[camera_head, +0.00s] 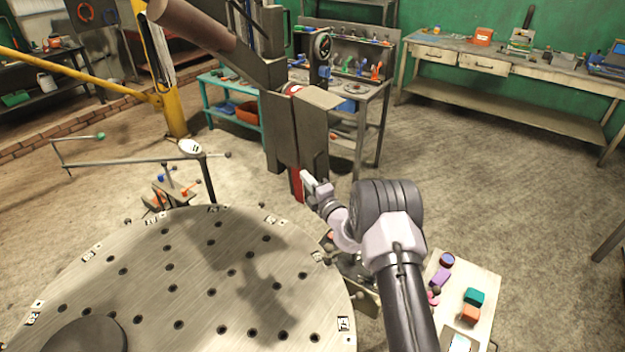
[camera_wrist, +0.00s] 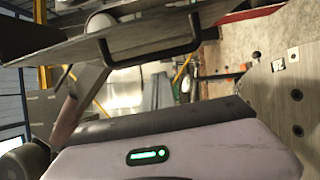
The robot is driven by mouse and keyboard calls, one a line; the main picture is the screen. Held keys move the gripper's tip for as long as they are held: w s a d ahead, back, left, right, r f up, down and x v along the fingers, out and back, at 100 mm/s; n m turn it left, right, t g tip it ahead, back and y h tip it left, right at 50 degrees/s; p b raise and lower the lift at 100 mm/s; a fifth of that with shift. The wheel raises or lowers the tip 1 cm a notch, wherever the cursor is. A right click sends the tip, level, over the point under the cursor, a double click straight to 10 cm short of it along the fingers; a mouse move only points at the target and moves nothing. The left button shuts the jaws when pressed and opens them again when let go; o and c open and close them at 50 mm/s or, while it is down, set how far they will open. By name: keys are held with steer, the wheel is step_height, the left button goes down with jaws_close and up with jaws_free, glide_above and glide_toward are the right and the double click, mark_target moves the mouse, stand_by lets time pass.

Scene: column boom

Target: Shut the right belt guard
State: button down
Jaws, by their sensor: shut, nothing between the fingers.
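A tall grey belt guard (camera_head: 312,135) hangs at the head of the boom, with a flat top and a narrow red part (camera_head: 296,184) showing at its lower edge. I cannot tell which panel is the right one, or how far it stands open. In the wrist view a grey panel (camera_wrist: 70,48) with a black bar handle (camera_wrist: 150,52) spans the top of the picture. My gripper (camera_head: 308,181) is shut and empty, close to the guard's lower end. Contact cannot be told. In the wrist view its pale housing fills the bottom, and the fingertips are not clear.
A round perforated table (camera_head: 230,285) lies below and left of my arm. A small bench (camera_head: 480,300) with coloured blocks is at the lower right. The floor right of the guard is open.

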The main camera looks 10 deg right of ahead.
steer(key=shift+d+r, duration=0.1)
steer(key=shift+d, duration=0.8)
steer(key=shift+s, duration=0.1)
steer(key=shift+d, duration=0.15)
